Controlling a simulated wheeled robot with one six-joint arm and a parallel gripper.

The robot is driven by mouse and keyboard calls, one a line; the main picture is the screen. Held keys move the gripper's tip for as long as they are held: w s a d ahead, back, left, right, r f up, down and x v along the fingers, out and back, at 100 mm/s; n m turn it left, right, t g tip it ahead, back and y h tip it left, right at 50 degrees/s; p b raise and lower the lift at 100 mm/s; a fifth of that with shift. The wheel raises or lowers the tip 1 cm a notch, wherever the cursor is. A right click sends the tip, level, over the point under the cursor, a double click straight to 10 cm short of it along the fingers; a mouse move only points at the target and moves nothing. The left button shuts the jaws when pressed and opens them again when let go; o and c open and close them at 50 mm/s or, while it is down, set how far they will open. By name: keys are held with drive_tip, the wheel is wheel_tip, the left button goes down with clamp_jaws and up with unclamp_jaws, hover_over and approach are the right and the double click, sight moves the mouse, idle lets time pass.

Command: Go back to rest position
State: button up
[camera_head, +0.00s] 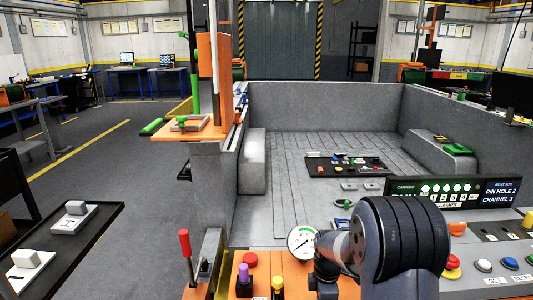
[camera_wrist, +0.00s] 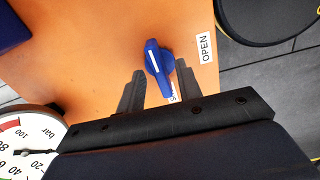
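In the wrist view, the two dark fingers of my gripper (camera_wrist: 160,75) are apart, with open space between them. A blue rotary knob (camera_wrist: 155,58) with a white pointer line sits on an orange panel (camera_wrist: 95,55) just beyond the fingertips, roughly in line with the gap. The fingers do not appear to close on it. A label reading OPEN (camera_wrist: 206,47) is to the right of the knob; another label is partly hidden by the right finger. In the head view, my dark arm (camera_head: 400,245) fills the lower middle right and my gripper's fingers are hidden.
A pressure gauge (camera_wrist: 30,145) is at lower left in the wrist view; it also shows in the head view (camera_head: 302,243). A red-handled lever (camera_head: 185,250) stands left of the panel. The grey carrier bed (camera_head: 295,205) ahead holds a black tray (camera_head: 318,168). The floor at left (camera_head: 130,165) is clear.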

wheel_tip(320, 180, up, 11)
drive_tip(key=p, duration=0.1)
drive_tip(key=shift+n, duration=0.3)
wheel_tip(320, 180, down, 11)
drive_tip(key=shift+r+b, duration=0.1)
drive_tip(key=shift+b, duration=0.4)
drive_tip(key=shift+f, duration=0.2)
drive_tip(key=m, duration=0.5)
drive_tip(key=shift+b, duration=0.3)
drive_tip(key=m, duration=0.5)
drive_tip(key=shift+r+b, duration=0.1)
drive_tip(key=shift+b, duration=0.25)
drive_tip(key=shift+s, duration=0.1)
